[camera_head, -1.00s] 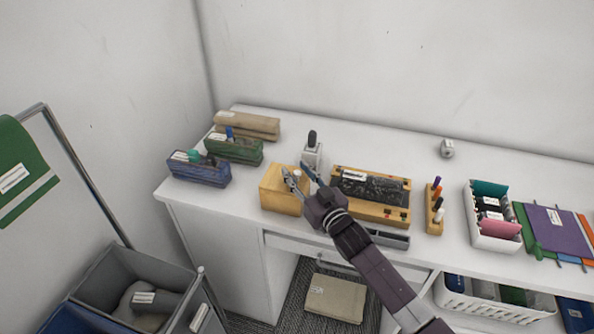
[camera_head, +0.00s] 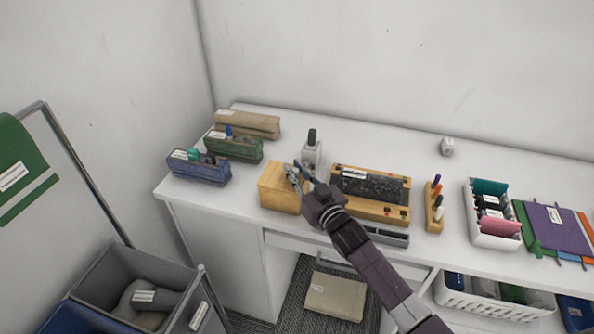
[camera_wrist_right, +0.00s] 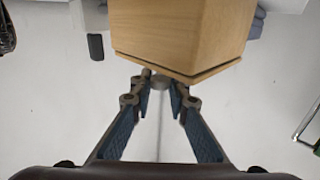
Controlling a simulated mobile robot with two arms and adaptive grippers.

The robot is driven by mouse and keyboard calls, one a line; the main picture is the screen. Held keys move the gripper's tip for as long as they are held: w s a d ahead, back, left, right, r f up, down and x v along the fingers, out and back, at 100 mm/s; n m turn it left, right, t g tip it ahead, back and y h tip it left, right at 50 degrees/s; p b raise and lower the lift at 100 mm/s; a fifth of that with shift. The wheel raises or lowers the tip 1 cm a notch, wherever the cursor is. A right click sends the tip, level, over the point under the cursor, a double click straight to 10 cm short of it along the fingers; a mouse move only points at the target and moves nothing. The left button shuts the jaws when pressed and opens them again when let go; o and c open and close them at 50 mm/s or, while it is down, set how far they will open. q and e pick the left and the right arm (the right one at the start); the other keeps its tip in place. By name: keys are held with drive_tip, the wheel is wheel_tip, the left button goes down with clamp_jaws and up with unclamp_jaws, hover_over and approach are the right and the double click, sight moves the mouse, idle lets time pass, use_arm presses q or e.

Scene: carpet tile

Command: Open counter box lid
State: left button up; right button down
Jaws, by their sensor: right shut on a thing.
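The counter box is a light wooden box (camera_head: 272,188) on the white desk, left of the middle. In the right wrist view its body (camera_wrist_right: 185,35) fills the top, with a thin lid edge (camera_wrist_right: 180,77) along the near side and a dark seam between them. The lid looks closed. My right gripper (camera_head: 297,170) is at the box's upper right. In the right wrist view its fingers (camera_wrist_right: 159,84) are shut on a small round grey knob (camera_wrist_right: 159,82) at the lid edge. The fingers partly hide the knob. My left gripper is not in view.
A wooden tray with a dark panel (camera_head: 372,190) stands close right of the box, partly under my right arm. A bottle with a black cap (camera_head: 312,150) stands behind. The desk's back strip is mostly clear.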

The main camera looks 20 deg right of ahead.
sight(265, 171)
drive_tip(key=w+a+b, duration=0.1)
drive_tip(key=a, duration=0.1)
drive_tip(key=w+a+b, duration=0.1)
drive_tip(key=w+a, duration=0.1)
drive_tip(key=a, duration=0.1)
drive_tip(key=w+a+b, duration=0.1)
drive_tip(key=w+a, duration=0.1)
drive_tip(key=shift+w+a, duration=0.1)
drive_tip(key=shift+a, duration=0.25)
drive_tip(key=c, duration=1.8)
unclamp_jaws()
drive_tip(key=shift+c, duration=0.2)
drive_tip(key=s+d, duration=0.2)
drive_tip(key=s, duration=1)
drive_tip(key=shift+d, duration=0.15)
